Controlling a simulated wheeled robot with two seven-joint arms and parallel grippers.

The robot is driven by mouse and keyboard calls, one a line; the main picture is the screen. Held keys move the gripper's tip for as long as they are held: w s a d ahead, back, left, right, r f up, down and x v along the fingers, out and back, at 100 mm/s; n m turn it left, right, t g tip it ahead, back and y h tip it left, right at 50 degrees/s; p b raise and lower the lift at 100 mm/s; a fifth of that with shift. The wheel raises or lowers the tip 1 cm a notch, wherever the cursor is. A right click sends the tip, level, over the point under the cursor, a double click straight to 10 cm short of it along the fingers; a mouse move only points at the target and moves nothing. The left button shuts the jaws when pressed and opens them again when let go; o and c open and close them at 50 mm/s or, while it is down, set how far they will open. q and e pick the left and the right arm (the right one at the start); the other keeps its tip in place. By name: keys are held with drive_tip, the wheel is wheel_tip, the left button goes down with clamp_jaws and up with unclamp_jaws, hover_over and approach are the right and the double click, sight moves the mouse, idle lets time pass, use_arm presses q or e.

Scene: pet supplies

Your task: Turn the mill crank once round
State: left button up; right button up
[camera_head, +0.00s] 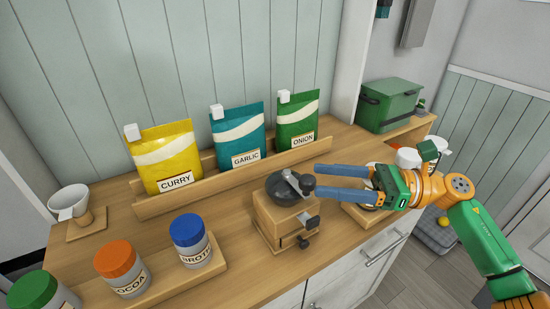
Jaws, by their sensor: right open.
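The mill (276,221) is a wooden box with a dark round bowl on top, standing on the wooden counter. Its crank (292,181) is a grey arm across the bowl, with a dark upright knob (308,183) at its right end. My right gripper (318,182) reaches in from the right with its two blue fingers apart. Its fingertips are beside the knob, one on the far side and one on the near side. I cannot tell whether they touch it. My left gripper is not in view.
Curry (168,160), garlic (238,137) and onion (298,121) bags stand in a wooden rack behind the mill. Lidded jars, including broth (191,243) and cocoa (122,270), stand front left. A white cup (70,202) is far left, a green box (391,104) back right.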

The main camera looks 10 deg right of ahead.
sight(305, 179)
drive_tip(key=shift+n+g, duration=0.3)
drive_tip(key=shift+n, duration=0.3)
drive_tip(key=a+p, duration=0.1)
drive_tip(key=a+r+p, duration=0.1)
drive_tip(key=a, duration=0.1)
drive_tip(key=a+p, duration=0.1)
drive_tip(key=a, duration=0.1)
drive_tip(key=shift+s+r+p, duration=0.15)
drive_tip(key=shift+r+p, duration=0.15)
drive_tip(key=shift+p, duration=0.05)
drive_tip(key=shift+w+a+f+p, duration=0.15)
drive_tip(key=shift+w+a+p, duration=0.05)
drive_tip(key=shift+a, duration=0.3)
drive_tip(key=shift+w+a+f+p, duration=0.1)
drive_tip(key=shift+w+a+p, duration=0.1)
drive_tip(key=shift+a, duration=0.25)
drive_tip(key=shift+w+a+f, duration=0.15)
drive_tip(key=shift+w+f, duration=0.1)
drive_tip(key=shift+f, duration=0.05)
drive_tip(key=shift+s+r, duration=0.15)
drive_tip(key=shift+s, duration=0.15)
clamp_jaws()
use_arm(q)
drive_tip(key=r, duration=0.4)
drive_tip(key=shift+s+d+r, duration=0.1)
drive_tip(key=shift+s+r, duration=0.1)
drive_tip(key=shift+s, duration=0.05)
use_arm(e)
drive_tip(key=shift+d+r, duration=0.15)
drive_tip(key=shift+d, duration=0.05)
